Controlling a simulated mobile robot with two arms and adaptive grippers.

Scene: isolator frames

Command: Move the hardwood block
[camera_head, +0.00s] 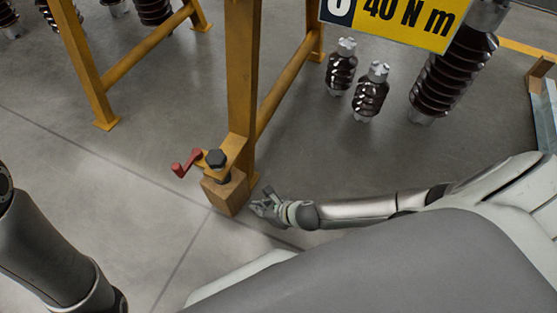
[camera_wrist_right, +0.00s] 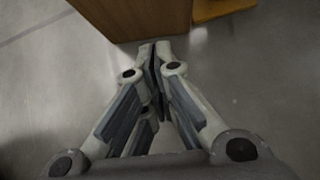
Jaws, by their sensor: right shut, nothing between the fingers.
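The hardwood block (camera_head: 226,194) stands on the floor at the foot of the yellow frame's post (camera_head: 242,80), under a dark screw jack or bolt (camera_head: 216,160). My right gripper (camera_head: 259,203) is low over the floor, just right of the block, with its fingers shut and empty. In the right wrist view the shut fingertips (camera_wrist_right: 157,48) point at the lower edge of the block (camera_wrist_right: 130,14); I cannot tell whether they touch it. My left arm shows at the left edge of the head view, but its gripper is not in view.
A red handle (camera_head: 186,163) sticks out left of the post's bracket. Dark ribbed insulators (camera_head: 370,94) stand on the floor at the upper right. A yellow sign (camera_head: 405,20) hangs at the top. The floor left of the block is clear.

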